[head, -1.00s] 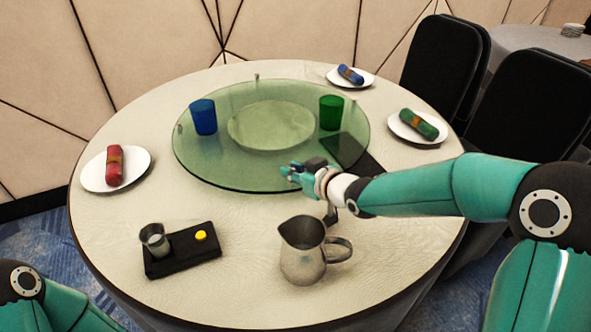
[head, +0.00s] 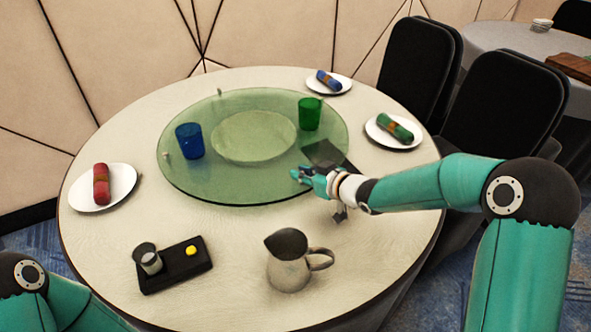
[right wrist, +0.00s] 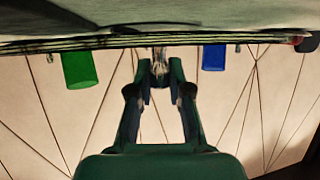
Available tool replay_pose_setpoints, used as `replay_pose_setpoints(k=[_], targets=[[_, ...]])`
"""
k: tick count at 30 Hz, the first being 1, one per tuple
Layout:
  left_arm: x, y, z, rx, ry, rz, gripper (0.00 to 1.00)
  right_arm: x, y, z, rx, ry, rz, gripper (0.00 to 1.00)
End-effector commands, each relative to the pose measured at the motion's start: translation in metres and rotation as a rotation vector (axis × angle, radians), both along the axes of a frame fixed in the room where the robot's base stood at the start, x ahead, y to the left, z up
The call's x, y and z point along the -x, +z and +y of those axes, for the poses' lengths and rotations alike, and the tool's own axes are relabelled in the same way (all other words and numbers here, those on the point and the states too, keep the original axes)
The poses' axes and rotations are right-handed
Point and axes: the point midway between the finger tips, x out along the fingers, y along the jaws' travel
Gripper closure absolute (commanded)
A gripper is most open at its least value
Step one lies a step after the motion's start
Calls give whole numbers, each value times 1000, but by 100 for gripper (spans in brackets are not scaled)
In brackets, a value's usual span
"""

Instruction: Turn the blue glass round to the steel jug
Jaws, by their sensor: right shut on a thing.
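The blue glass (head: 189,141) stands upright on the left part of a green glass turntable (head: 222,193). The steel jug (head: 289,262) stands on the table in front of the turntable, its handle to the right. My right gripper (head: 298,174) is at the turntable's near right rim. In the right wrist view, upside down, its fingertips (right wrist: 160,73) are shut on a small peg at the rim. The blue glass shows there too (right wrist: 214,57). A green glass (head: 310,114) stands at the turntable's right. My left gripper is out of view.
A black tray (head: 180,279) with a metal cup (head: 147,258) and a yellow piece (head: 191,250) is left of the jug. Plates with rolled napkins lie left (head: 123,175), back (head: 343,83) and right (head: 373,131). Black chairs (head: 500,105) stand beyond the table's right edge.

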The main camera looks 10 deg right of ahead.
Motion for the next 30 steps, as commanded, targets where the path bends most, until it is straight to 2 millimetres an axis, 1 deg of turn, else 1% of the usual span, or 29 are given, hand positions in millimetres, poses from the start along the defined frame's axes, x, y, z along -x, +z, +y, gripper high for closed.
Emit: replay_pose_setpoints(k=[1,10,11,15,25,30], targets=[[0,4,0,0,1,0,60,-1,2,-3,0,-1,0,100],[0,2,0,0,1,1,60,-1,-1,-3,-1,2,0,100],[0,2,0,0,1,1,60,-1,-1,-3,-1,2,0,79],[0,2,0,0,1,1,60,-1,-1,-3,0,2,0,56],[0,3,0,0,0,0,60,0,0,-3,0,3,1,56],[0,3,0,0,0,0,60,10,6,-9,0,3,-1,56]])
